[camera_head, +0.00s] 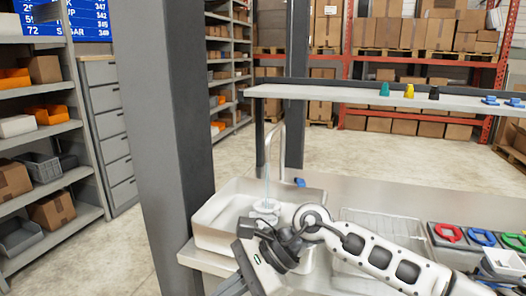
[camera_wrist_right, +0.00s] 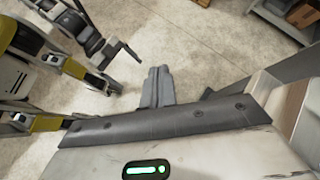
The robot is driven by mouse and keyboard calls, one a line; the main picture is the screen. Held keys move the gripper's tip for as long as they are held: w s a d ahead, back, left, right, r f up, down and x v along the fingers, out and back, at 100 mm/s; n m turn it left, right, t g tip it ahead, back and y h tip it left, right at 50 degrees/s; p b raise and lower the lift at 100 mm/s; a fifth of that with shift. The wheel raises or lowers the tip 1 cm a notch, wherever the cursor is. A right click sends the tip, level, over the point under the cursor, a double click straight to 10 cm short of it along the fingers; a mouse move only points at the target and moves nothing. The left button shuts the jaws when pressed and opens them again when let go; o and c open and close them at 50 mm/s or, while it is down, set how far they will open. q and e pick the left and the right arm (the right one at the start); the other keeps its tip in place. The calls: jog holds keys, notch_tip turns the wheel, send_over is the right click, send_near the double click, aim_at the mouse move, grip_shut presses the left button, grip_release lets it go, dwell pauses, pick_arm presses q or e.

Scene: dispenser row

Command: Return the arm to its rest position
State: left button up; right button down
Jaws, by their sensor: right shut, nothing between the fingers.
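My right arm (camera_head: 375,255) reaches in from the right in the head view, across the front of the sink. Its right gripper (camera_head: 232,288) points down toward the lower left, in front of the sink and outside its rim. In the right wrist view the two grey fingers of the right gripper (camera_wrist_right: 157,88) lie together, shut and empty, above the concrete floor. Dark jointed parts of mine show at the upper left of that view.
A white sink (camera_head: 212,226) stands behind the right wrist, water running from its tap (camera_head: 268,150). A dark pillar (camera_head: 165,130) rises left of it. A wire rack (camera_head: 385,222) and coloured-ringed bins (camera_head: 448,233) lie right. A shelf (camera_head: 340,94) spans behind.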

jog(key=s+a+r+m+t+y, duration=0.35)
jog(key=m+y, duration=0.65)
jog(key=m, duration=0.4)
jog(key=w+d+f+m+t+h, duration=0.25)
jog(key=d+m+t, duration=0.35)
jog(key=m, duration=0.6)
jog(key=w+d+f+m+t+h, duration=0.2)
jog(key=d+f+m+t+h, duration=0.2)
jog(key=m+t, duration=0.65)
jog(key=s+d+f+m+g+h, duration=0.3)
jog(key=s+d+f+m+h, duration=0.2)
jog(key=f+m, duration=0.5)
jog(key=s+d+f+m+g+h, duration=0.4)
jog(key=s+d+f+m+h, duration=0.2)
jog(key=s+d+f+m, duration=0.4)
notch_tip(320, 180, down, 3)
jog(key=shift+d+m, duration=0.35)
jog(key=shift+m, duration=0.4)
